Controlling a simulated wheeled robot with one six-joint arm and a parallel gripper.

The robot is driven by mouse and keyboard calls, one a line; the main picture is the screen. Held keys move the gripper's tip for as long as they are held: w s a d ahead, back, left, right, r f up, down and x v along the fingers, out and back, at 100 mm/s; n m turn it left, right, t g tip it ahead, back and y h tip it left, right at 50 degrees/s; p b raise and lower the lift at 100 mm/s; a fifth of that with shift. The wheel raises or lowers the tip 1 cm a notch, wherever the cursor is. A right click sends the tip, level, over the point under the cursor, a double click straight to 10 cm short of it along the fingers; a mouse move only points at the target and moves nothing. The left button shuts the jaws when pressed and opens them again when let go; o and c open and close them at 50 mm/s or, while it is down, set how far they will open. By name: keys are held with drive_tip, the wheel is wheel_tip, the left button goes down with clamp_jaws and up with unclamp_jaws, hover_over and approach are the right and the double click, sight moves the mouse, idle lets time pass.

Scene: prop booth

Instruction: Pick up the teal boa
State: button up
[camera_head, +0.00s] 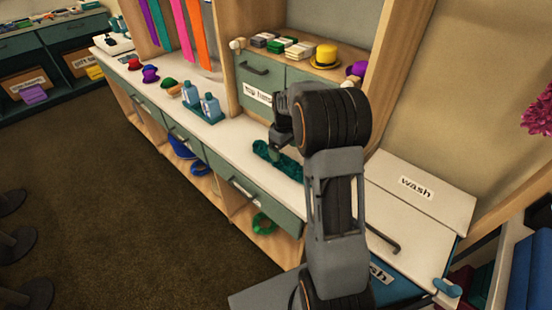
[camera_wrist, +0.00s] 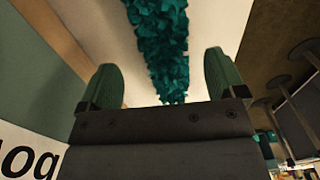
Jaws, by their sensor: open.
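The teal boa (camera_head: 278,160) lies on the white counter, a short fluffy strip partly hidden behind my arm in the head view. In the wrist view the boa (camera_wrist: 160,45) runs from the top edge down between the two fingers. My gripper (camera_wrist: 165,75) is open, with one green-padded finger on each side of the boa and a gap to both. In the head view my gripper (camera_head: 276,150) is at the boa, pointing down; I cannot tell whether it touches it.
Blue bottles (camera_head: 211,107) stand on a tray to the left along the counter, with small coloured hats (camera_head: 150,75) beyond. A cabinet with a labelled drawer (camera_head: 258,94) rises behind the boa. A white box marked wash (camera_head: 417,188) is to the right.

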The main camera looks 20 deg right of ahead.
sight(283, 159)
drive_tip(key=shift+a+f, duration=0.1)
drive_tip(key=shift+f, duration=2.9)
drive_tip(key=c, duration=1)
drive_tip(key=shift+r, duration=0.15)
